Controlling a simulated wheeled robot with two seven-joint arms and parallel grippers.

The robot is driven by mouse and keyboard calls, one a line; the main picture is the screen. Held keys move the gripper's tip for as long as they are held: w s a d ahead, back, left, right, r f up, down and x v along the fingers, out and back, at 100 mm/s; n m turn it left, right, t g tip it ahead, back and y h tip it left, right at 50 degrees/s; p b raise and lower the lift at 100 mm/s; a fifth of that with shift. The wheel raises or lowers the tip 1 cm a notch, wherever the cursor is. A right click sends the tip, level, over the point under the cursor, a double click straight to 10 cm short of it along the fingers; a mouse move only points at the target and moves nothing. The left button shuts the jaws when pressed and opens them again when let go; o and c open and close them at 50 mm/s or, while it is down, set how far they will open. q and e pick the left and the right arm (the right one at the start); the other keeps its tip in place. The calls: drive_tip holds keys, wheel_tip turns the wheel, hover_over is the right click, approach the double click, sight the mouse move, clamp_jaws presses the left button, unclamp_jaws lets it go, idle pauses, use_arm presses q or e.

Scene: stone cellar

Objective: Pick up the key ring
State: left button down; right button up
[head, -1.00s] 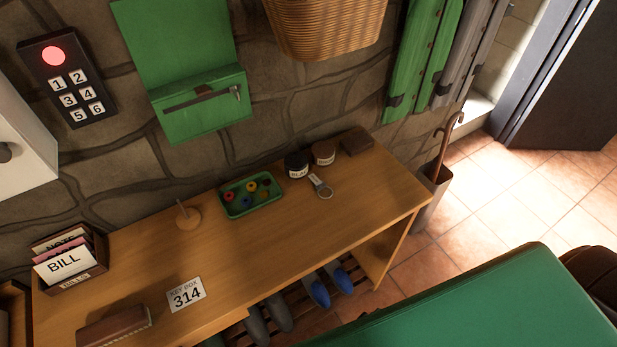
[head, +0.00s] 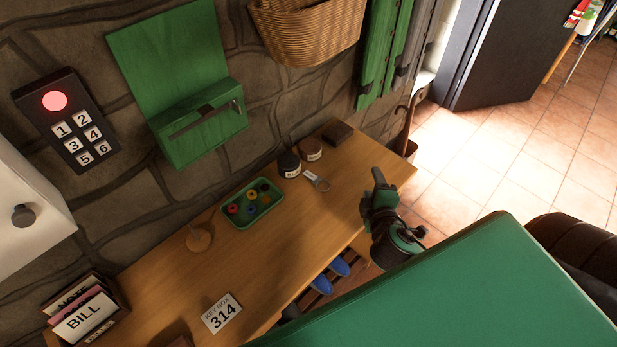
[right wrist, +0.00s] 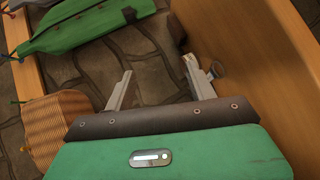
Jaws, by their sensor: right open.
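The key ring (head: 316,181), a metal ring with a pale tag, lies on the wooden table (head: 290,235) in front of two small jars. My right gripper (head: 378,178) is to the right of the key ring, over the table's right end and apart from it. In the right wrist view its two fingers (right wrist: 158,85) are spread with nothing between them. A small ring (right wrist: 215,70), seemingly the key ring, shows there just beyond the right finger, partly hidden by it. My left gripper is not in view.
A green wall box (head: 205,130) and a basket (head: 310,35) hang above. The tabletop in front of the key ring is clear.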

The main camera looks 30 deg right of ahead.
drive_tip(key=w+a+r+n+t+y, duration=0.2)
drive_tip(key=w+n+t+y, duration=0.4)
drive_tip(key=n, duration=1)
drive_tip(key=n+g+y, duration=0.6)
drive_tip(key=n+g, duration=0.1)
drive_tip(key=n, duration=0.6)
approach(314, 177)
drive_tip(key=w+a, duration=0.1)
drive_tip(key=w+a+p, duration=0.1)
drive_tip(key=shift+w+f+h, duration=0.3)
drive_tip(key=shift+w+f, duration=0.05)
drive_tip(key=shift+f, duration=0.05)
drive_tip(key=p+x, duration=0.1)
drive_tip(key=x, duration=0.3)
drive_tip(key=shift+w+f, duration=0.25)
drive_tip(key=shift+w, duration=0.15)
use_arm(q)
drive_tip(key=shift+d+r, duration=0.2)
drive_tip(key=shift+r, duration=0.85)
use_arm(e)
drive_tip(key=shift+s, duration=0.1)
drive_tip(key=c, duration=1.1)
